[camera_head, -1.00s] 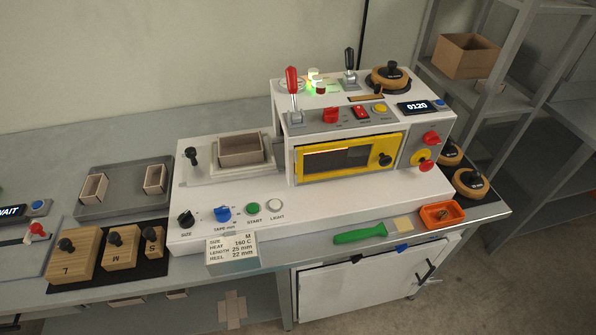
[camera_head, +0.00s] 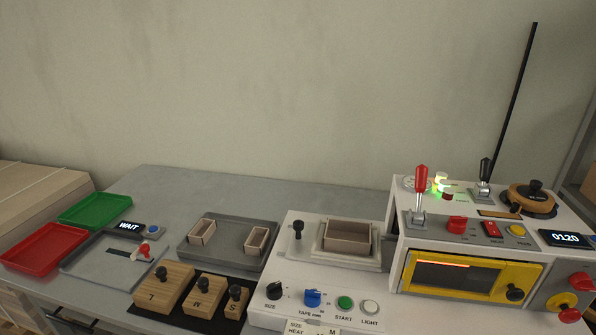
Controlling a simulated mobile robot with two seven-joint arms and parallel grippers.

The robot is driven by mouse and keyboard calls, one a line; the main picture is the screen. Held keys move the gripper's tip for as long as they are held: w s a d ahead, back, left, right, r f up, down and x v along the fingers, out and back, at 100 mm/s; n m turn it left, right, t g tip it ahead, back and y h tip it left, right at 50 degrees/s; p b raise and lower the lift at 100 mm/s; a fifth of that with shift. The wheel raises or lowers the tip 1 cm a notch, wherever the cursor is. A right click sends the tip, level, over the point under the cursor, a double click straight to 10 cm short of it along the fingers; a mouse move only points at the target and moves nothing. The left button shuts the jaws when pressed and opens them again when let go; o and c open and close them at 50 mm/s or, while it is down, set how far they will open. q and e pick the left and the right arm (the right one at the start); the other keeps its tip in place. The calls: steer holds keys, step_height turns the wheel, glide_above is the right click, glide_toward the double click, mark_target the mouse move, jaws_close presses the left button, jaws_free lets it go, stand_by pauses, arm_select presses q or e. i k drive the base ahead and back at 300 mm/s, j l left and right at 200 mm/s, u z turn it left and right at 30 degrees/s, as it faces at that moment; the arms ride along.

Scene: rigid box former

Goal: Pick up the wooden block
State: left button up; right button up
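Three wooden blocks with black knobs stand in a row on a black mat (camera_head: 183,314) at the front of the bench. The block marked L (camera_head: 155,294) is the largest and stands at the left. The block marked M (camera_head: 198,303) is in the middle. The smallest, marked S (camera_head: 234,308), is at the right beside the white machine. The task does not say which block is meant. Neither of my grippers shows in the head view.
A grey tray (camera_head: 222,258) holding two small cardboard boxes lies behind the blocks. Red (camera_head: 42,248) and green (camera_head: 95,210) trays and a WAIT display (camera_head: 127,227) are at the left. The white machine (camera_head: 405,250) fills the right.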

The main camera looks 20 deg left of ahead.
mark_target(203, 300)
steer(key=k+j+u, duration=0.1)
steer(key=u, duration=1.3)
steer(key=i+j+z, duration=0.1)
steer(key=j, duration=0.25)
steer(key=i+j+z, duration=0.1)
steer(key=i+j, duration=0.35)
steer(key=j, duration=0.3)
steer(key=i+j+z, duration=0.15)
steer(key=j, duration=0.2)
